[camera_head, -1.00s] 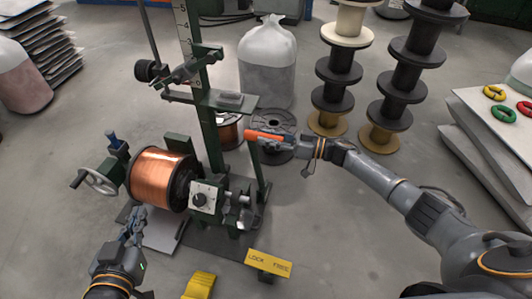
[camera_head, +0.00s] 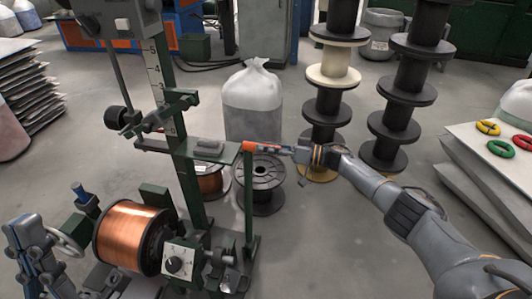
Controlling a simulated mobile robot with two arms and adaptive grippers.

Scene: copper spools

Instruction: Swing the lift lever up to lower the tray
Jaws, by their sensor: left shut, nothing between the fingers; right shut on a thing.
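The lift lever is a thin green rod (camera_head: 249,205) standing nearly upright to the right of the green machine. Its orange grip (camera_head: 262,147) points sideways at the top, beside the right end of the green plate. My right gripper (camera_head: 287,150) is shut on this orange grip, its arm coming from the right. The flat green plate (camera_head: 225,154), apparently the tray, juts from the column and bears a small grey block. My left gripper (camera_head: 38,262) is at the lower left, shut and empty, beside the handwheel; its fingertips are hard to make out.
A copper spool (camera_head: 130,238) sits low on the machine, with a dial box (camera_head: 180,260) to its right. A white sack (camera_head: 252,105) and a black spool (camera_head: 261,180) stand behind. Stacked dark spools (camera_head: 402,93) rise behind my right arm. Floor is clear at bottom centre.

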